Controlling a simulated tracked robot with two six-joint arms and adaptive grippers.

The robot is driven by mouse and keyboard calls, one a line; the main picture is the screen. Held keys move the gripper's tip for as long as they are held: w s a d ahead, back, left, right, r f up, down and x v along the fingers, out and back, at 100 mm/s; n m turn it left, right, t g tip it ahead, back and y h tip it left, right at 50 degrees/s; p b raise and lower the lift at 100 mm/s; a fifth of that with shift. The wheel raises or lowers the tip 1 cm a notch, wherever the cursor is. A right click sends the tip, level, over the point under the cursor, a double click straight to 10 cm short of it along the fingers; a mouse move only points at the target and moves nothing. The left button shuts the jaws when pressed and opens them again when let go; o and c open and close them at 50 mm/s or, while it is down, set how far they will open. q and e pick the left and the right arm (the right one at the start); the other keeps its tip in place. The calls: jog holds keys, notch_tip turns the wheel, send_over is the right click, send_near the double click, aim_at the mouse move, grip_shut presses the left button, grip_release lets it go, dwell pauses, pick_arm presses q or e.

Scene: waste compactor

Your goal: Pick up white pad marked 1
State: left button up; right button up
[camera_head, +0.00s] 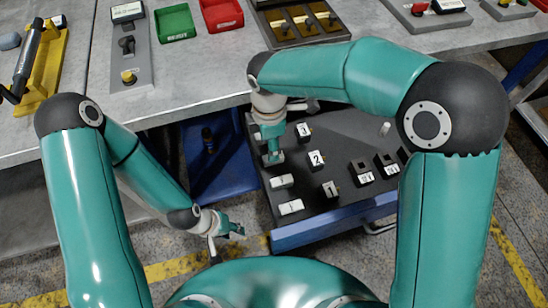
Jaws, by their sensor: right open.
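A dark tray (350,133) stands low in front of the bench. A white pad (290,207) lies near its front left corner, and another white pad (281,181) lies just behind it. Their markings are too small to read. A black block with a white label 1 (330,189) stands to their right, with blocks labelled 2 (316,158) and 3 (304,129) behind it. My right gripper (273,157) is open and points down over the tray's left side, behind the pads. It hides what is under it. My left gripper (225,232) hangs left of the tray, apart from the pads; its opening is unclear.
More labelled black blocks (387,165) stand on the tray's right side. The grey bench (190,78) behind holds a green bin (175,22), a red bin (221,14) and a yellow fixture (45,65). Free floor lies left of the tray.

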jog(key=shift+d+f, duration=0.2)
jog(key=shift+f, duration=2.6)
grip_shut()
